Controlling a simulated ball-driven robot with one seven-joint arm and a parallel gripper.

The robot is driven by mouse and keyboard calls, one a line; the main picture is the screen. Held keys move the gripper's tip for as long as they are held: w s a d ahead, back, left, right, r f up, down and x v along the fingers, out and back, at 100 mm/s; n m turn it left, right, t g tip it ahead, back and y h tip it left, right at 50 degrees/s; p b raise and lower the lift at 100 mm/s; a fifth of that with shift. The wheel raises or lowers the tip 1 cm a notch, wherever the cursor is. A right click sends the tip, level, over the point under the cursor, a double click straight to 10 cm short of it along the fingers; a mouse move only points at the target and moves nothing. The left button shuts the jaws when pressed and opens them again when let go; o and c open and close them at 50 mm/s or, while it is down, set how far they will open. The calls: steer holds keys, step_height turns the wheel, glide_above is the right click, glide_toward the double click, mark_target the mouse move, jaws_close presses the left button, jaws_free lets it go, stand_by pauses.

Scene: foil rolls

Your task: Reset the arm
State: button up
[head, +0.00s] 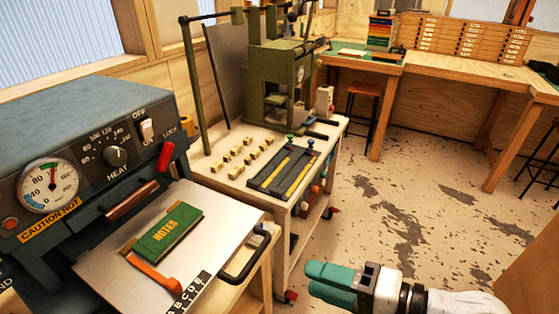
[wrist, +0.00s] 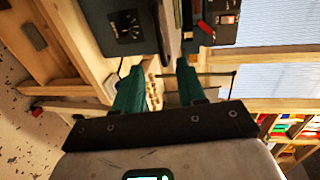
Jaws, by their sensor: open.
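My gripper (head: 335,285) shows at the bottom right of the head view, with teal fingers pointing left. It hangs over the floor to the right of the machine's tray and in front of the white cart. In the wrist view my gripper (wrist: 158,85) has its two teal fingers apart, with nothing held between them. The wrist view is turned, with the window and shelves at the right.
A hot press (head: 75,150) marked "CAUTION HOT" stands at left, with a green NOTES book (head: 165,232) on its plate. A white cart (head: 225,175) holds small brass blocks and a green press (head: 280,80). A stool (head: 362,110) stands behind. Worn floor (head: 400,200) is clear.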

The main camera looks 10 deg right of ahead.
steer(key=s+d+f+n+g+h, duration=0.1)
steer(key=s+d+f+g+h, duration=0.15)
steer(key=f, duration=0.55)
steer(key=s+d+f+n+g+h, duration=0.1)
steer(key=s+d+f+n+h, duration=0.2)
steer(key=f, duration=0.5)
steer(key=s+d+f+n+g+h, duration=0.3)
steer(key=s+d+f+g+h, duration=0.2)
steer(key=s, duration=0.8)
steer(key=d+f+h, duration=0.2)
steer(key=d+f, duration=0.2)
steer(key=d, duration=0.1)
steer(key=shift+f, duration=0.15)
steer(key=shift+w, duration=0.1)
